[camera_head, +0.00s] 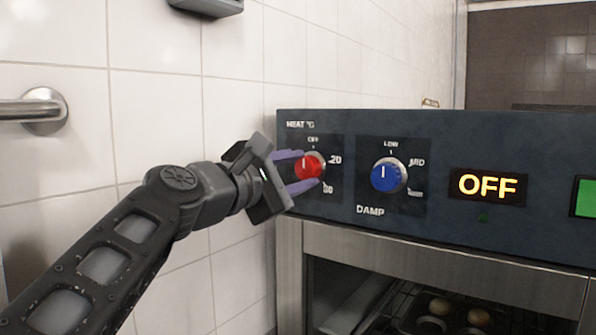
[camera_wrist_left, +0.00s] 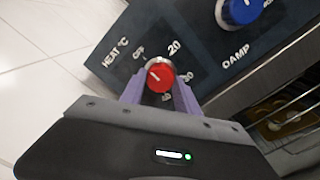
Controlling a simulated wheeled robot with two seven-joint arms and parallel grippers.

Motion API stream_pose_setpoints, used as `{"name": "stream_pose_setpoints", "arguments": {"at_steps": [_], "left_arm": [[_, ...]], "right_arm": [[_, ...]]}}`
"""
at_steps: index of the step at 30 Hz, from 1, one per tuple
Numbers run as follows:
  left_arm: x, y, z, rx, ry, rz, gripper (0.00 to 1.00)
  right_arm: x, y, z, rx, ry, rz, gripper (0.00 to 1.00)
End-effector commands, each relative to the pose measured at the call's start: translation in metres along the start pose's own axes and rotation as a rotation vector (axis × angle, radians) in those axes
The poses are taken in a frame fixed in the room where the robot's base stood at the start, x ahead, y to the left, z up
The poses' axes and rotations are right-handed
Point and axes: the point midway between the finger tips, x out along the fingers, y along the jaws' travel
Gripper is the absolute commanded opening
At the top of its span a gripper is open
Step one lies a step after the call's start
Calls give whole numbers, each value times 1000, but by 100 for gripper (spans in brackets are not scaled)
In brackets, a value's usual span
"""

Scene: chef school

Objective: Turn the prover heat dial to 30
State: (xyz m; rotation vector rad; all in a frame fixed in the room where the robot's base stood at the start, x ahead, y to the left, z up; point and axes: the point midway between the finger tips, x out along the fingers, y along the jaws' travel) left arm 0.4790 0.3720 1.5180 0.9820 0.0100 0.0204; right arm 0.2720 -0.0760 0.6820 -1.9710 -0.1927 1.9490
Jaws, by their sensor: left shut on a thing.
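The prover's dark control panel (camera_head: 446,220) has a red heat dial (camera_head: 309,166) at its left end. Its printed marks include OFF at the top, 20 at the right, and another below that, partly hidden. My left gripper (camera_head: 308,168) has its two purple fingers on either side of the red dial, shut on it. In the left wrist view the red dial (camera_wrist_left: 159,77) sits between the fingertips, its white pointer line directed toward the OFF side. My right gripper is not in view.
A blue damp dial (camera_head: 388,175) sits right of the heat dial. A lit display (camera_head: 487,185) reads OFF, with a green button (camera_head: 586,198) farther right. Below is the oven window with buns (camera_head: 440,307). A wall rail (camera_head: 35,110) is at left.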

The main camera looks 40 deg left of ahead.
Motion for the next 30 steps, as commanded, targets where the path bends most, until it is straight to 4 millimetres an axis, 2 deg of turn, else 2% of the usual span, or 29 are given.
{"name": "stream_pose_setpoints", "arguments": {"at_steps": [1,9,20,30], "left_arm": [[0,0,0,0,0,0,21],[0,0,0,0,0,0,0],[0,-1,0,31,-1,0,0],[0,-2,0,204,-3,-1,0]], "right_arm": [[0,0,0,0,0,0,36],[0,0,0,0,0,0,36],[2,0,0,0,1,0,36],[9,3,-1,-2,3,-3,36]]}}
